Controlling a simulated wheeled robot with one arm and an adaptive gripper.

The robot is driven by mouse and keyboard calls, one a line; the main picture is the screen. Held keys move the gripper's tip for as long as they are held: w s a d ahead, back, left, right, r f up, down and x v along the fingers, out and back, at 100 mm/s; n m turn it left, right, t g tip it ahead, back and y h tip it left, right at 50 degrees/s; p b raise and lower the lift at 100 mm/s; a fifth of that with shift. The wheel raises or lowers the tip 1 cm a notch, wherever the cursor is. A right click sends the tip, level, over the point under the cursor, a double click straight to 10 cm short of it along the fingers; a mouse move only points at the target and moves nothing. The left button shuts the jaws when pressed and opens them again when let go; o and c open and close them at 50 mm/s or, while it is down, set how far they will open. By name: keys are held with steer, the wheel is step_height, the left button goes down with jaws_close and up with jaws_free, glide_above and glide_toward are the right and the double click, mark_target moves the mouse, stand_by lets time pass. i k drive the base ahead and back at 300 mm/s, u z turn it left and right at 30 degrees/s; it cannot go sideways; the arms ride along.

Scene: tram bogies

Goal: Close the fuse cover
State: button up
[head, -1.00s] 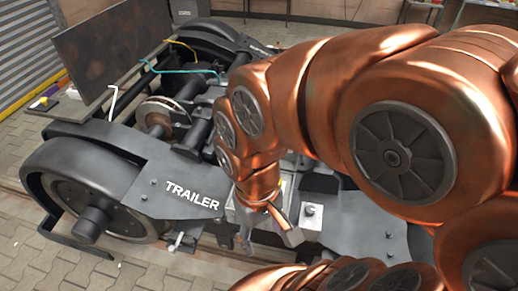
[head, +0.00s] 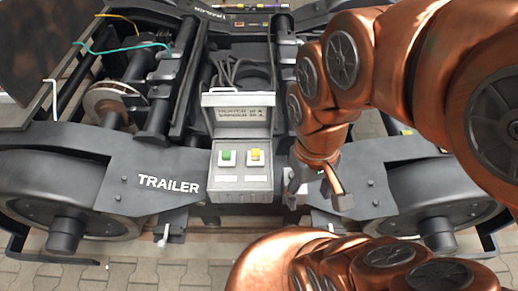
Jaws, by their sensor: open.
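A grey fuse box (head: 243,184) sits at the near middle of the bogie in the head view. A green switch (head: 227,158) and a yellow switch (head: 255,157) show on its upper face. Its cover (head: 240,118) stands open and roughly upright at the box's back edge, with a dark label on its inner side and a pale handle (head: 237,91) along its top. My gripper (head: 318,199) is open and empty, just right of the box and apart from the cover. Whether its fingers touch anything is hard to tell.
The black bogie frame (head: 142,188), marked TRAILER, spreads around the box, with wheels at both sides. A teal hose (head: 118,47) and a white bent rod (head: 50,95) show at the left. Dark cables (head: 240,72) lie behind the cover. Paved floor (head: 150,274) is free in front.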

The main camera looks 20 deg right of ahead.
mark_target(235, 115)
steer(key=z, duration=0.15)
steer(key=k, duration=0.4)
steer(key=u, duration=0.85)
steer(key=i, duration=1.05)
steer(key=z, duration=0.05)
